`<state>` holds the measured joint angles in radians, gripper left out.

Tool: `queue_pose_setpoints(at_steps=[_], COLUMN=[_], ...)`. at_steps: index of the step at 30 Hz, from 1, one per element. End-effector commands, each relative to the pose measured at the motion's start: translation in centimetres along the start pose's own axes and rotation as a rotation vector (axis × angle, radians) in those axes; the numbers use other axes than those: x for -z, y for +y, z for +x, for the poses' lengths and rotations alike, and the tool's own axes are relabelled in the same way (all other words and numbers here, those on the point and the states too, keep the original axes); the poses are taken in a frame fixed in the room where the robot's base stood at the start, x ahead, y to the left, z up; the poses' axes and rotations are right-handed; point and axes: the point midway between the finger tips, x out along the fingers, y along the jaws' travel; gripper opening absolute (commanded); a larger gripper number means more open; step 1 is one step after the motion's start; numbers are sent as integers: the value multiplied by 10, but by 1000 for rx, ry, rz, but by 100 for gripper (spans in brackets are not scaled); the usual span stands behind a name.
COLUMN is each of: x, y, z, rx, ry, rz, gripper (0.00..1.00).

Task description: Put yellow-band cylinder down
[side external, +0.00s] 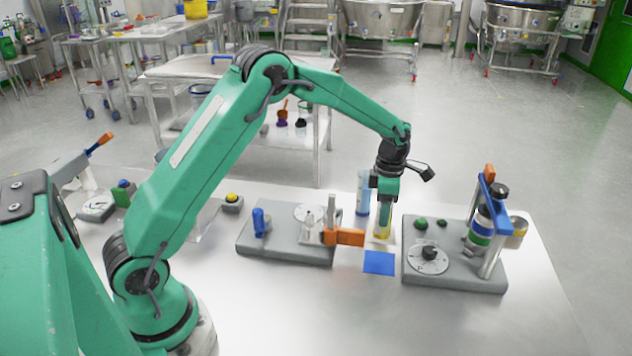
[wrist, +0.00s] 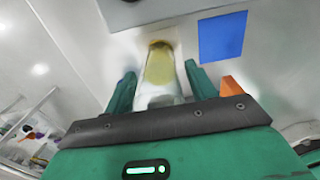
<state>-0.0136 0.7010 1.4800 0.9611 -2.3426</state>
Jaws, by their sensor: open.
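The yellow-band cylinder (side external: 382,231) is a pale, clear-looking piece with a yellow part low down. It appears upright on the table, on or by a white patch, just behind the blue square (side external: 379,263). My gripper (side external: 384,210) points down over it and hides its upper part. In the wrist view, the cylinder (wrist: 160,66) lies between the two fingers of my gripper (wrist: 160,78), which are open with a gap visible on the right side. The blue square (wrist: 222,37) also shows there, to the right of the cylinder.
A grey fixture with an orange handle (side external: 345,237) stands close on the left. A grey base (side external: 455,275) with a blue-framed holder (side external: 489,215) stands on the right. A light-blue bottle (side external: 363,191) is just behind my gripper. The table front is clear.

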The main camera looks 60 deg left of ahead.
Motion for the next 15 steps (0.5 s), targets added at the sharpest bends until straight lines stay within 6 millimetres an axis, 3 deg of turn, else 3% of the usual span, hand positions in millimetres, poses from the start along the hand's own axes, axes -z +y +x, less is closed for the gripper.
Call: queue_pose_setpoints(at_steps=[8, 15], x=[0, 0], y=[0, 0], z=[-20, -56], rx=[-3, -3], ry=[-2, -2], rz=[0, 0], gripper=[56, 56])
